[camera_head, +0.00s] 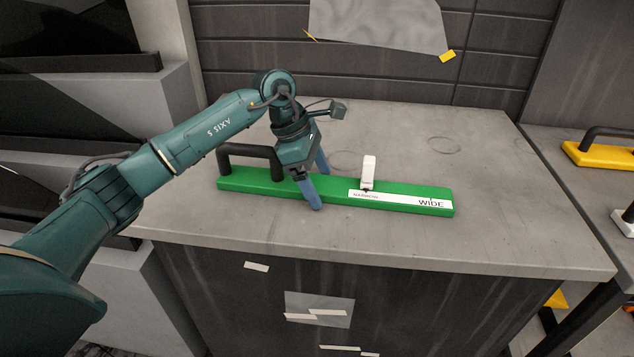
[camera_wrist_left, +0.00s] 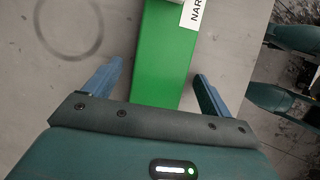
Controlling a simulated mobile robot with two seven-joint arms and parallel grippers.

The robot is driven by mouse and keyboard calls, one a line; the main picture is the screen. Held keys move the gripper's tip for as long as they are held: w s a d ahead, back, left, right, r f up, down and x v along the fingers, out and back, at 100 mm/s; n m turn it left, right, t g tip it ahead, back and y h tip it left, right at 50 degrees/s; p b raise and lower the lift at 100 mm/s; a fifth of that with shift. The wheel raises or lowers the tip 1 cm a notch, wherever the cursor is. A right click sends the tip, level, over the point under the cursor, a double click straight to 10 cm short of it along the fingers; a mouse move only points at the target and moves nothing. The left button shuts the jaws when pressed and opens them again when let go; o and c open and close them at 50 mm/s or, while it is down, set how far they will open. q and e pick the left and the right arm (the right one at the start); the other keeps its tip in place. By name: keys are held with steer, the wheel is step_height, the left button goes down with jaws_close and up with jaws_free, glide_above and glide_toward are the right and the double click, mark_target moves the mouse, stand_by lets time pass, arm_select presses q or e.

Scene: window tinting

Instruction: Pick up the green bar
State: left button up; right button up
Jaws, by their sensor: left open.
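The green bar (camera_head: 236,183) lies flat on the grey counter in the head view, with a black handle (camera_head: 250,151) at its left end and a white label reading "NARROW" and "WIDE" on its right half. My left gripper (camera_head: 319,184) is over the bar, left of the label, with one finger on the near side and one on the far side. In the left wrist view the blue fingers (camera_wrist_left: 157,88) are open on either side of the green bar (camera_wrist_left: 162,62), with gaps between. I cannot tell how low the fingertips are. My right gripper is not in view.
The counter (camera_head: 500,220) is mostly clear around the bar. A small white piece (camera_head: 368,172) stands at the bar's label. A yellow bar with a black handle (camera_head: 600,154) lies on another surface at the right. A dark panelled wall rises behind the counter.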

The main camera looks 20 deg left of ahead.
arm_select(q)
steer(key=c, duration=1.7)
steer(key=shift+w+r, duration=0.1)
steer(key=shift+r, duration=0.15)
jaws_close()
